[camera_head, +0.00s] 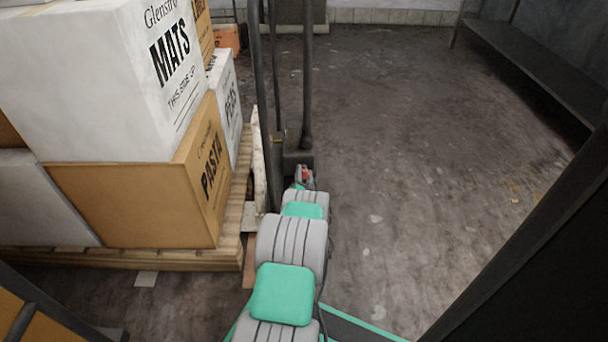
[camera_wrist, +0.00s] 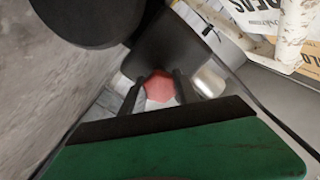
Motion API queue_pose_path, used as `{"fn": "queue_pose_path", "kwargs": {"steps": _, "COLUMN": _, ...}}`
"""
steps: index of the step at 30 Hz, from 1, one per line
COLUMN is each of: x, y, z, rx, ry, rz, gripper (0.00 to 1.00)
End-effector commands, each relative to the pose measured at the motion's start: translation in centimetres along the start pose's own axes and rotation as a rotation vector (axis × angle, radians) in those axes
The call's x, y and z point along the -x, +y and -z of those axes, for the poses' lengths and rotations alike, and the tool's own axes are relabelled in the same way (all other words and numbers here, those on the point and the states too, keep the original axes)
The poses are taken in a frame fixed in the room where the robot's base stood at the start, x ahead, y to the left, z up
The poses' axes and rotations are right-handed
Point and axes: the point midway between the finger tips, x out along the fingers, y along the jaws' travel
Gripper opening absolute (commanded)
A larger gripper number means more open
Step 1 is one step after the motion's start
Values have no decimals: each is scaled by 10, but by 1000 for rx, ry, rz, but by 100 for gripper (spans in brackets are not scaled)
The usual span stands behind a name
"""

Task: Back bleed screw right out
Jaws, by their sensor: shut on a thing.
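The bleed screw (camera_wrist: 158,86) shows in the wrist view as a red, six-sided head. My gripper (camera_wrist: 157,78) has one dark finger on each side of it and is shut on it. The screw's threads and its seat are hidden behind the head. In the head view a small red spot (camera_head: 305,173) shows at the far end of my arm, by the foot of a dark upright frame (camera_head: 298,157). My gripper is too small there to make out in detail.
A pale rounded metal part (camera_wrist: 209,82) sits right of the screw. A dark round part (camera_wrist: 88,18) is at upper left. Left of my arm stands a wooden pallet (camera_head: 232,232) with stacked boxes (camera_head: 150,200). Floor (camera_head: 430,170) to the right is clear; a dark bench (camera_head: 530,65) stands beyond.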

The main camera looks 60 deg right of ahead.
Motion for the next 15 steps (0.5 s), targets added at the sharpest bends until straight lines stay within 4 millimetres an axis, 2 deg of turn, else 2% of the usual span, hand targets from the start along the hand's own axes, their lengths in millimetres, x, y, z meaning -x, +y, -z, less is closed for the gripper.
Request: {"fn": "queue_pose_path", "kwargs": {"steps": 15, "x": -2, "y": -2, "z": 3, "rx": 490, "ry": 6, "rz": 3, "gripper": 0}}
